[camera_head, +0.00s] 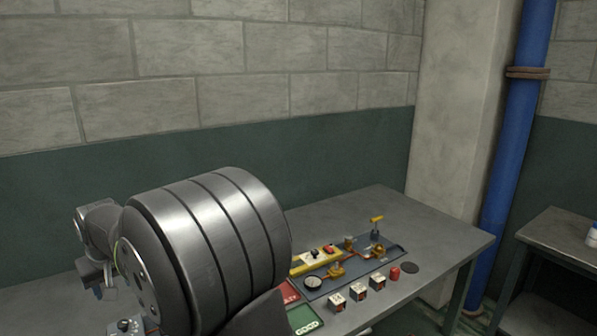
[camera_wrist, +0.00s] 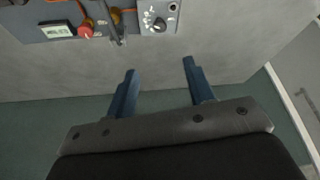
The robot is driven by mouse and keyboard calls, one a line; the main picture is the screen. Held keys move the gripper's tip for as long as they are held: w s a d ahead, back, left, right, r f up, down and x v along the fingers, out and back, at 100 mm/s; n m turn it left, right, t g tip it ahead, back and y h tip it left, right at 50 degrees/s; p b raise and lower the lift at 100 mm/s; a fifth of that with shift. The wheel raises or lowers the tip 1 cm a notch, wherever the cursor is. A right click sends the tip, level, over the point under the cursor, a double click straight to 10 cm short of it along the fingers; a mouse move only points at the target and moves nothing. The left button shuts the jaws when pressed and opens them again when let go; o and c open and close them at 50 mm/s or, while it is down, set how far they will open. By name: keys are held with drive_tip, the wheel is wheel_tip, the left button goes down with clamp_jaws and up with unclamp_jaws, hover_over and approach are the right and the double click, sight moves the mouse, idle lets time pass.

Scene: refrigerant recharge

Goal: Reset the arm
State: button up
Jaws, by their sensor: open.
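My gripper (camera_wrist: 158,75) is open and empty in the wrist view, its two blue fingers apart over bare grey tabletop. A panel with a small display (camera_wrist: 57,31), a red knob (camera_wrist: 85,31) and a grey box with a dial (camera_wrist: 157,22) lies beyond the fingertips at the top of that view. In the head view my arm fills the lower left. My gripper shows only in part there, at the far left, and its fingers cannot be made out clearly.
Small boxes (camera_head: 357,292), a red cap (camera_head: 394,273) and a green tray (camera_head: 306,319) stand in front. A blue pipe (camera_head: 515,130) rises at right.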

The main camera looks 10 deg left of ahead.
sight(123, 322)
drive_tip(key=x, duration=1.8)
drive_tip(key=shift+s+d, duration=0.1)
drive_tip(key=shift+n, duration=0.4)
drive_tip(key=shift+w+d+n+g+y, duration=0.15)
drive_tip(key=shift+n+g, duration=0.45)
drive_tip(key=shift+n, duration=0.65)
drive_tip(key=shift+w+a+n+g+y, duration=0.15)
drive_tip(key=shift+n+g, duration=0.45)
drive_tip(key=shift+n, duration=0.65)
drive_tip(key=n+g, duration=0.1)
drive_tip(key=n, duration=0.2)
drive_tip(key=n+g, duration=0.1)
drive_tip(key=n, duration=0.2)
drive_tip(key=shift+w, duration=0.1)
drive_tip(key=shift+w+d+r, duration=0.1)
drive_tip(key=shift+r, duration=0.25)
drive_tip(key=shift+v, duration=1.15)
